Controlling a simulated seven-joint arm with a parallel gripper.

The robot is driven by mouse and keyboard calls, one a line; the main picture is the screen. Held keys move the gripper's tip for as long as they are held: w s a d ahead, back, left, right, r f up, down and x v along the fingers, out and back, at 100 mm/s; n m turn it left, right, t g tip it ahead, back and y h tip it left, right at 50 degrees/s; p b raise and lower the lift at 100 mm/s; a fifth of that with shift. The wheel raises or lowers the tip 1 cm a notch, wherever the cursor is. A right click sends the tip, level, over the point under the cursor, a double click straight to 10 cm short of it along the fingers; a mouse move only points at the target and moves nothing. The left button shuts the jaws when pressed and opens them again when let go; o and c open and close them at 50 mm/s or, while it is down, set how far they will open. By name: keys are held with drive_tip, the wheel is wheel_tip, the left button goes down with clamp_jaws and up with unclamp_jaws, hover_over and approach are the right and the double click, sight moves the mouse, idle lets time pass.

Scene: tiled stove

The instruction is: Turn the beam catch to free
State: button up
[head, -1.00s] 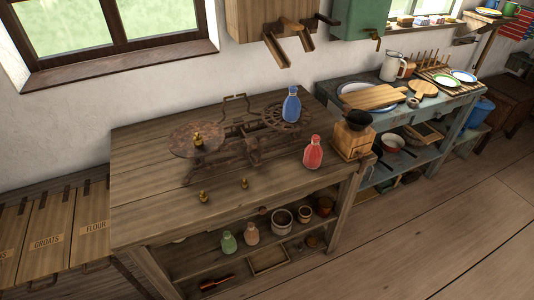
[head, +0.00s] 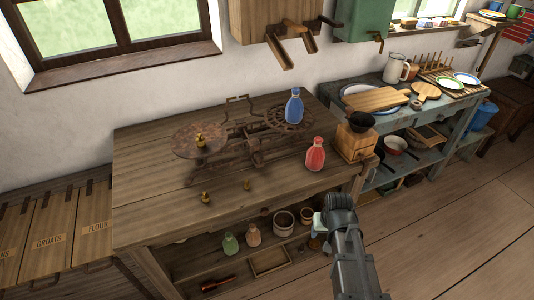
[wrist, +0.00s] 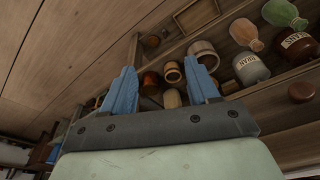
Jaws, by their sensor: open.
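A rusty balance scale (head: 250,148) stands on the wooden table in the head view. My gripper (head: 317,243) is in front of the table's right front part, beside the lower shelf and apart from the scale. In the wrist view its two blue fingers (wrist: 162,70) are spread with nothing held between them. The scale is out of the wrist view.
A red bottle (head: 315,155) and a coffee grinder (head: 355,140) stand right of the scale. Two brass weights (head: 206,198) (head: 247,185) sit near the front. Jars and pots (wrist: 202,54) fill the lower shelf. The tabletop's left front is clear.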

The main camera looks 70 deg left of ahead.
drive_tip(key=s+a+r+n+y, duration=0.1)
drive_tip(key=s+a+r+y, duration=0.1)
drive_tip(key=s+a+r, duration=0.5)
drive_tip(key=s+a+r+n+y, duration=0.15)
drive_tip(key=s+a+r, duration=0.25)
drive_tip(key=a+r, duration=0.65)
approach(259, 155)
drive_tip(key=d+v, duration=0.1)
drive_tip(key=v, duration=0.4)
drive_tip(key=w+a+r+n, duration=0.1)
drive_tip(key=a, duration=0.2)
drive_tip(key=shift+n+g+h, duration=0.3)
drive_tip(key=shift+n+h, duration=0.05)
drive_tip(key=shift+n, duration=0.3)
drive_tip(key=x, duration=0.9)
drive_tip(key=d+x, duration=0.1)
drive_tip(key=x, duration=0.3)
drive_tip(key=shift+s+a+f, duration=0.1)
drive_tip(key=shift+s+f, duration=0.1)
drive_tip(key=shift+f, duration=0.3)
drive_tip(key=shift+c, duration=0.2)
